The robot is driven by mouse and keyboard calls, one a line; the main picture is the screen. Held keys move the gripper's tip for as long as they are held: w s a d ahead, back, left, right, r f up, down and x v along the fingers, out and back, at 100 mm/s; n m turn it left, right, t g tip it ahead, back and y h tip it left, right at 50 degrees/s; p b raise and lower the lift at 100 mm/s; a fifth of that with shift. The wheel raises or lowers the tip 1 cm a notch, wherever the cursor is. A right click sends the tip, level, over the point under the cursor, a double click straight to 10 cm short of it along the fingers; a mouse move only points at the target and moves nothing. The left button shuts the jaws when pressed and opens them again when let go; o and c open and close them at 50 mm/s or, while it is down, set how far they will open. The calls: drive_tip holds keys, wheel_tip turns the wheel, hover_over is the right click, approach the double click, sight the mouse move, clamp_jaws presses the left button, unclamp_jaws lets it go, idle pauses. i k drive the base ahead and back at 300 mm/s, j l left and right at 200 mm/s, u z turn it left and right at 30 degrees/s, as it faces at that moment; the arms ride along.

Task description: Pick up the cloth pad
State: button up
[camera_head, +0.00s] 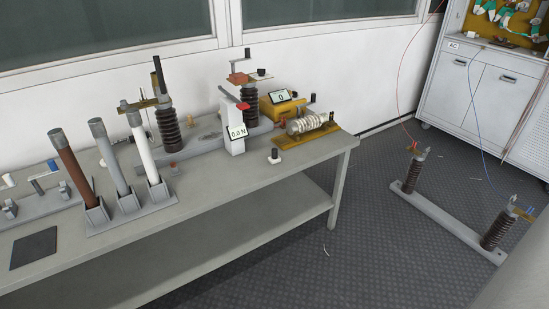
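A flat dark grey rectangular piece (35,248) lies on the table at the front left. It looks like the cloth pad, though its material is too small to tell. It lies flat, with nothing on top of it. My gripper is not in view.
The grey table (250,219) has a clear front strip. Three upright tubes (112,168) stand in a rack right of the pad. Small fittings on a grey base (40,204) sit behind it. A white force gauge (236,125) and a coil device (307,124) stand farther right.

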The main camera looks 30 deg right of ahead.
sight(274, 159)
drive_tip(key=i+j+z, duration=0.1)
drive_tip(key=z, duration=0.3)
drive_tip(key=i+j+z, duration=0.2)
drive_tip(key=z, duration=0.2)
drive_tip(key=i+j+z, duration=0.25)
drive_tip(key=z, duration=0.15)
drive_tip(key=i, duration=0.5)
